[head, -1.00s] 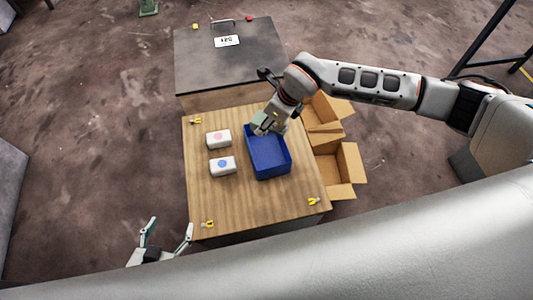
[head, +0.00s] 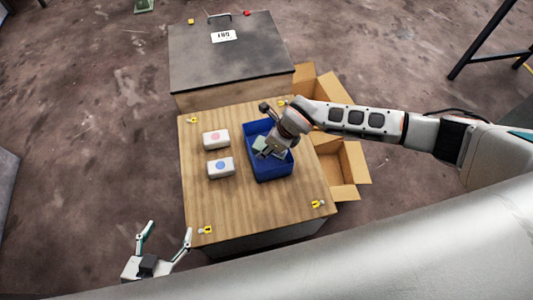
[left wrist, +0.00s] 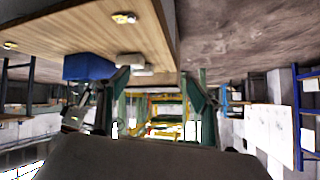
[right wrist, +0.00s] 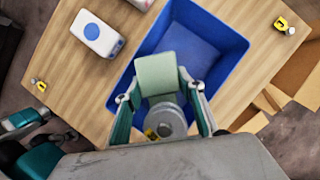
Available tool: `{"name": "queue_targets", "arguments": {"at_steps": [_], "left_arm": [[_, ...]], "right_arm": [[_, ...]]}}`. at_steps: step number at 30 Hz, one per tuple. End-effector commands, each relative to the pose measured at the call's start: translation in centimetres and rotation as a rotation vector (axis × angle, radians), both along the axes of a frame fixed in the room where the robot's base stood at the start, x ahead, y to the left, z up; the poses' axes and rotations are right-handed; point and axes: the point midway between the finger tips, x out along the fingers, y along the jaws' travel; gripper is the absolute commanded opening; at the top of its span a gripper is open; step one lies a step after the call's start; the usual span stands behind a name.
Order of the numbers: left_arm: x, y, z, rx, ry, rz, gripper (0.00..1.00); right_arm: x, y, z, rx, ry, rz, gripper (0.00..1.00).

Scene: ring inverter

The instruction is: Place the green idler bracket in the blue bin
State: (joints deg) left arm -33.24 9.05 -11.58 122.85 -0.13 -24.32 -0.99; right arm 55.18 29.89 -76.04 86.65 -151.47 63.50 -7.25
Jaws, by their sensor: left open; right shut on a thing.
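The green idler bracket (right wrist: 158,75) is pale green with a grey round part, held between the fingers of my right gripper (right wrist: 163,105) in the right wrist view. The blue bin (right wrist: 225,55) lies below it on the wooden table. In the head view the right gripper (head: 268,150) is over the bin (head: 273,173), with the bracket (head: 260,142) at the bin's upper left part. I cannot tell whether the bracket touches the bin floor. My left gripper (head: 165,240) is open and empty, off the table's near left corner. The bin (left wrist: 88,66) also shows in the left wrist view.
Two white boxes, one with a pink dot (head: 216,139) and one with a blue dot (head: 221,167), stand left of the bin on the table (head: 220,205). A dark-topped cabinet (head: 230,60) adjoins the far side. Open cardboard boxes (head: 340,165) lie to the right. Yellow clips mark the table corners.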

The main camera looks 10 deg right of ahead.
Motion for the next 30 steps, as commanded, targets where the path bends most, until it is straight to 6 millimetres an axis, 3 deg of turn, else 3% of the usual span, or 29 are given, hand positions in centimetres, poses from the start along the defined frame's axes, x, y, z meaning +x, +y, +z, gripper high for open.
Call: {"name": "queue_targets", "arguments": {"at_steps": [4,9,22,23,24,30], "left_arm": [[-0.7,-0.1,-1.1,-0.002,0.02,-0.002,0.65],[-0.7,-0.4,-1.0,-0.008,0.018,-0.004,0.65],[0.0,-0.5,-0.2,-0.012,-0.002,-0.005,0.65],[0.0,-0.5,-0.2,-0.012,-0.002,-0.005,0.65],[0.0,-0.5,-0.2,-0.012,-0.002,-0.005,0.65],[0.0,-0.5,-0.2,-0.012,-0.003,-0.004,0.65]], "right_arm": [[-0.3,0.1,-2.6,0.002,0.007,0.0,0.0],[-0.2,0.1,-5.0,0.001,0.006,0.0,0.0],[0.1,0.1,-5.2,0.001,-0.002,0.001,0.0],[-0.1,0.0,-5.3,0.0,0.001,0.0,0.43],[-0.1,0.0,-5.3,0.0,0.001,0.0,0.54],[-0.1,0.0,-5.3,-0.001,0.002,0.0,0.55]]}}
